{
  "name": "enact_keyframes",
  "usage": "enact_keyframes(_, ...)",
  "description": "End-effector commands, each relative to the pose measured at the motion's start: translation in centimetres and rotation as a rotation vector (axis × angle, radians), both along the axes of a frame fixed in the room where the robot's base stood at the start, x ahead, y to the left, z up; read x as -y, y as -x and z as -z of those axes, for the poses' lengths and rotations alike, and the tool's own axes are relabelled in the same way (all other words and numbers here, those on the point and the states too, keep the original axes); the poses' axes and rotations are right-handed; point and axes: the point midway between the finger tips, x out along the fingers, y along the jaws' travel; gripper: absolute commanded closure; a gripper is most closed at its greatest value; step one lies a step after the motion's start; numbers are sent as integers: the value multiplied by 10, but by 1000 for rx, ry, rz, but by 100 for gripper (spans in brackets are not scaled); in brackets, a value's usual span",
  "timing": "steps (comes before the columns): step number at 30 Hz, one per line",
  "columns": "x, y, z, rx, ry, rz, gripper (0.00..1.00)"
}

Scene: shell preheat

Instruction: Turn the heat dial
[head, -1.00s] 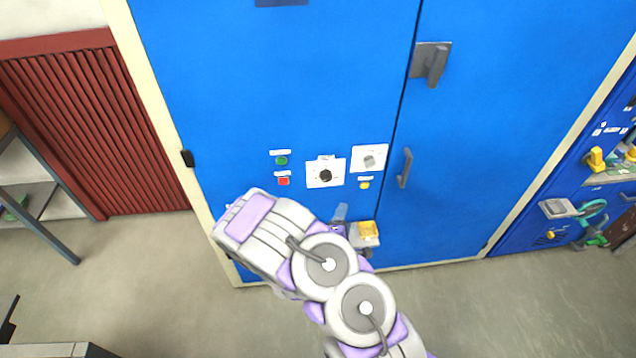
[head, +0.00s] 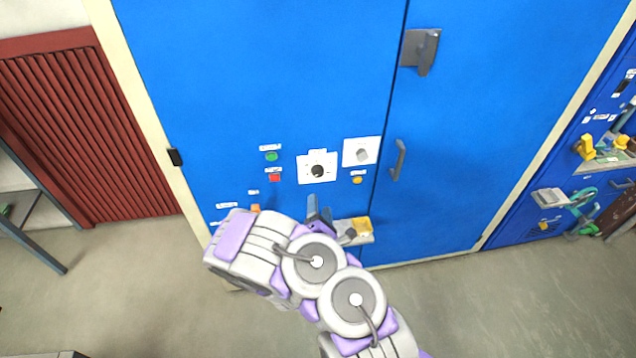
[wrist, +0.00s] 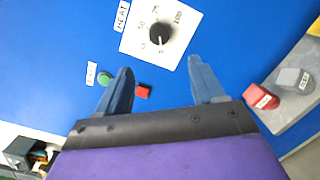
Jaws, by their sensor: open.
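The heat dial is a black round knob on a white plate marked HEAT and a number scale. Its knob (head: 318,171) is on the blue cabinet front in the head view, and the knob (wrist: 160,34) also shows at top centre in the wrist view. My gripper (head: 319,208) is just below the dial in the head view. In the wrist view my gripper (wrist: 160,68) is open and empty, its two blue-grey fingers spread either side below the knob. The fingers look apart from the knob.
A second white plate with a grey knob (head: 362,155) sits right of the dial. A green button (head: 271,157) and red button (head: 275,178) are to its left. A small ledge (wrist: 297,118) carries red and grey pieces. A door handle (head: 398,160) is farther right.

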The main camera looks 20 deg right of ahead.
Motion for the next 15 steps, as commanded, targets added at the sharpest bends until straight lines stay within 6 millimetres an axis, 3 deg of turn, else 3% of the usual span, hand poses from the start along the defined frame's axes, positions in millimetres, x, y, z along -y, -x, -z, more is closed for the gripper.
enact_keyframes(15, 20, -41, 2, 3, 3, 2, 32)
